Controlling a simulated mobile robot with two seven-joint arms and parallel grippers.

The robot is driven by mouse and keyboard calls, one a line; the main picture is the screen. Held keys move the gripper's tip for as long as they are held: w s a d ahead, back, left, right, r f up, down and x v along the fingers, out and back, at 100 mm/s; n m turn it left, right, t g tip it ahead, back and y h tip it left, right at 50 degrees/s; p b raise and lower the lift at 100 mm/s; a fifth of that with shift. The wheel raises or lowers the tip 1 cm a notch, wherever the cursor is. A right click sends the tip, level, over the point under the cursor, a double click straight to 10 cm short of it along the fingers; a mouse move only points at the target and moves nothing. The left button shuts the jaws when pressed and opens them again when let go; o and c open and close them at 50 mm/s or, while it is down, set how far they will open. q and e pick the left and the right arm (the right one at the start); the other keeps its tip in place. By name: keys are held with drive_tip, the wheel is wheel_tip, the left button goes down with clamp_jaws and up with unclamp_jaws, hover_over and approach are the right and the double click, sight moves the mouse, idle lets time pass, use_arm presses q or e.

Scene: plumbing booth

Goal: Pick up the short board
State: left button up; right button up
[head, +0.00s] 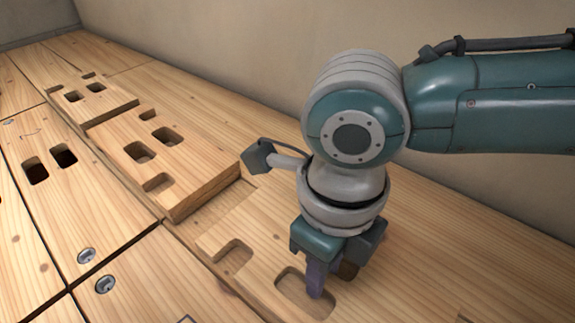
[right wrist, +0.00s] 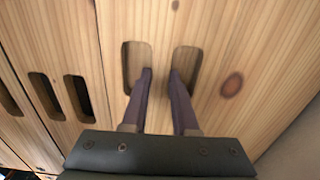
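A pale wooden board (head: 268,262) with rounded slots lies under my right gripper (head: 325,282). I take it for the short board, but its full length is not in view. In the right wrist view, the right gripper (right wrist: 161,72) has its two purple fingers a little apart. One fingertip overlaps the left slot (right wrist: 130,58) and the other the right slot (right wrist: 188,62), on either side of the wood strip between them. I cannot tell whether the fingers press on this strip. In the head view the wrist hides part of the board. My left gripper is not in view.
A raised, thicker slotted board (head: 196,168) lies to the left, with another slotted board (head: 112,105) behind it. Flat panels with dark slots and metal fittings (head: 87,256) lie further left. A plain wall (head: 230,45) stands close behind the boards.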

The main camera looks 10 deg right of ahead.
clamp_jaws()
idle(0.8)
